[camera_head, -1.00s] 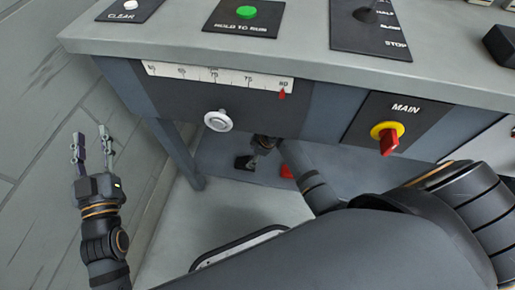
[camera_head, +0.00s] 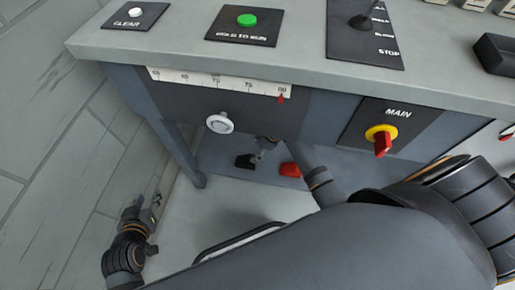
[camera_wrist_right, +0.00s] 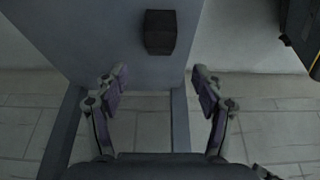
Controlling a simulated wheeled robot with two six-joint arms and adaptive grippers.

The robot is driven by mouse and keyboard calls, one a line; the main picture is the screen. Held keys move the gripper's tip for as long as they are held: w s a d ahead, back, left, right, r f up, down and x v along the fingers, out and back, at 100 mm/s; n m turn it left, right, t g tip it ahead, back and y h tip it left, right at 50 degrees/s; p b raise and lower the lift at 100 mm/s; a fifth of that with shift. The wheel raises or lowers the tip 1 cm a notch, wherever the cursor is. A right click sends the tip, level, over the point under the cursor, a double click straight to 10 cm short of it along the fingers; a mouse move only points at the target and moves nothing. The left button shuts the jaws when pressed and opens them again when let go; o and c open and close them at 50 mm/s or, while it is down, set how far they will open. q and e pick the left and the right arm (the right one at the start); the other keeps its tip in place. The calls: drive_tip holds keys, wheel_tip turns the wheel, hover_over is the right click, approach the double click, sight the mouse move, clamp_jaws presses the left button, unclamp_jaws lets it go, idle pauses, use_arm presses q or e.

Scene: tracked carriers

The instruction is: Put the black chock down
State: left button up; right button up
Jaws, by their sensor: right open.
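The black chock (camera_head: 245,161) lies on the grey lower shelf (camera_head: 222,174) under the console. In the right wrist view, the black chock (camera_wrist_right: 160,32) sits beyond the fingertips, apart from them. My right gripper (camera_head: 261,154) is beside it in the head view, partly hidden by the console. In the wrist view my right gripper (camera_wrist_right: 160,84) is open, with nothing between its fingers. My left gripper (camera_head: 155,203) is near the floor at the lower left, away from the chock. Its fingers are too small to read.
A red block (camera_head: 290,170) lies on the shelf right of my right gripper. The console above carries a white knob (camera_head: 219,123), a scale (camera_head: 215,81) and a red-and-yellow main switch (camera_head: 381,139). A console leg (camera_head: 178,156) stands left of the shelf.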

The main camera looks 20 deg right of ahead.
drive_tip(key=s+d+r+m+t+h, duration=0.2)
drive_tip(key=s+r+m+t, duration=0.6)
drive_tip(key=r+m, duration=0.2)
drive_tip(key=shift+s+r+m, duration=0.25)
drive_tip(key=shift+r+m, duration=0.15)
drive_tip(key=shift+m, duration=0.1)
drive_tip(key=shift+d, duration=0.15)
